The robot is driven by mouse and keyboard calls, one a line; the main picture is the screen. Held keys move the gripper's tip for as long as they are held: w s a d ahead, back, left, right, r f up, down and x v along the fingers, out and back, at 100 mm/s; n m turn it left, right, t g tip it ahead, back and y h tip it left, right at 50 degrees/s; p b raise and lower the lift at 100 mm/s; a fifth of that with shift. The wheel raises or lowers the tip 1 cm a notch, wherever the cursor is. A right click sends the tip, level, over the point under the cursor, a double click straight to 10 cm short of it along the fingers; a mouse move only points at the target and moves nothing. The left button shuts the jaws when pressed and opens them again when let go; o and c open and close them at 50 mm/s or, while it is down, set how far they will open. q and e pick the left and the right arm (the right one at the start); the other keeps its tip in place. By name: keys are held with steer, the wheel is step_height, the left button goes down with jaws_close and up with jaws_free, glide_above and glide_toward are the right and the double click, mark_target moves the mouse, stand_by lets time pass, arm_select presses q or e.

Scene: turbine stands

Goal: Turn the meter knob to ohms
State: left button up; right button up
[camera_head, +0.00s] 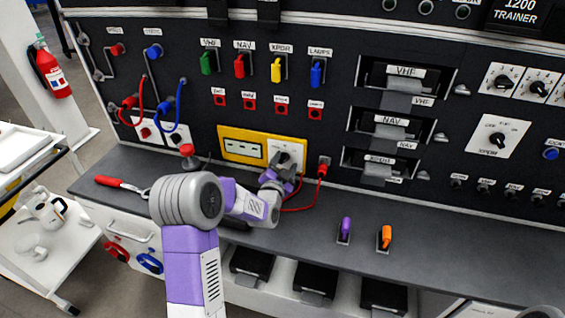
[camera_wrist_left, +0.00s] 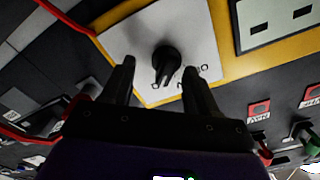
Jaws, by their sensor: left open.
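The yellow meter (camera_head: 232,134) is set in the black panel above the bench, with a display window at its left and a white dial plate at its right. Its black knob (camera_wrist_left: 166,62) sits on the white plate (camera_wrist_left: 200,35) in the left wrist view; in the head view the knob (camera_head: 284,158) is small beside my gripper. My left gripper (camera_head: 274,180) is open just below and in front of the plate. In the wrist view its fingertips (camera_wrist_left: 158,68) stand either side of the knob, with visible gaps. The dial lettering is partly hidden and too small to read. My right gripper is out of view.
A red lead (camera_head: 308,200) runs from a jack (camera_head: 323,165) right of the meter, down near my gripper. A red-handled tool (camera_head: 122,184) lies on the bench at left. Purple (camera_head: 345,228) and orange (camera_head: 386,236) pieces stand at right; the bench beyond is clear.

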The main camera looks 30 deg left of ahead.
mark_target(281, 161)
arm_select(q)
steer(key=shift+s+a, duration=0.2)
steer(key=shift+s, duration=1.65)
steer(key=shift+s+d, duration=0.2)
steer(key=shift+s, duration=0.1)
steer(key=shift+d, duration=0.1)
steer(key=shift+d+f, duration=0.1)
